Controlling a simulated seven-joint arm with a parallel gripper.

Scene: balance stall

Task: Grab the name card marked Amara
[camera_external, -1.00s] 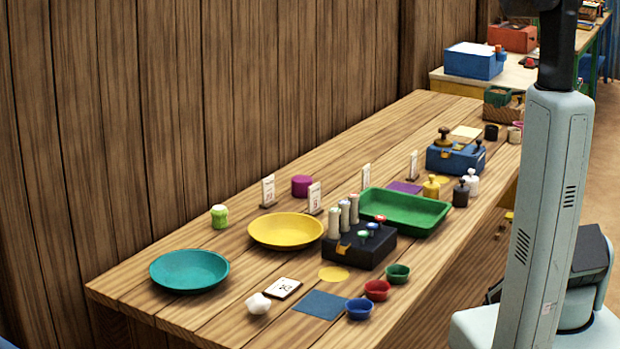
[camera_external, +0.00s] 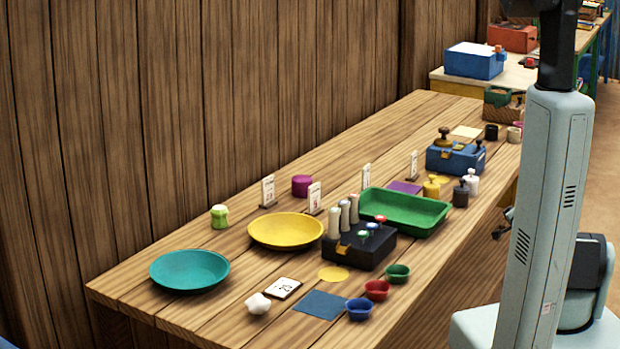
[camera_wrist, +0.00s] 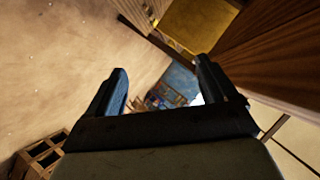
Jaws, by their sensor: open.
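Several small white name cards stand upright in dark holders on the wooden table: one at the far left (camera_external: 268,190), one beside the yellow plate (camera_external: 314,196), one behind the green tray (camera_external: 366,177) and one farther right (camera_external: 413,165). A white card (camera_external: 283,288) with a dark mark lies flat near the front. The writing is too small to read, so I cannot tell which is Amara. My gripper (camera_wrist: 162,72) is open and empty in the wrist view, away from the cards.
The table holds a teal plate (camera_external: 189,270), a yellow plate (camera_external: 286,231), a black box with pegs (camera_external: 359,247), a green tray (camera_external: 406,211) and small bowls. A blue box (camera_external: 456,158) stands farther back. The wrist view shows floor (camera_wrist: 60,60) and wooden furniture.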

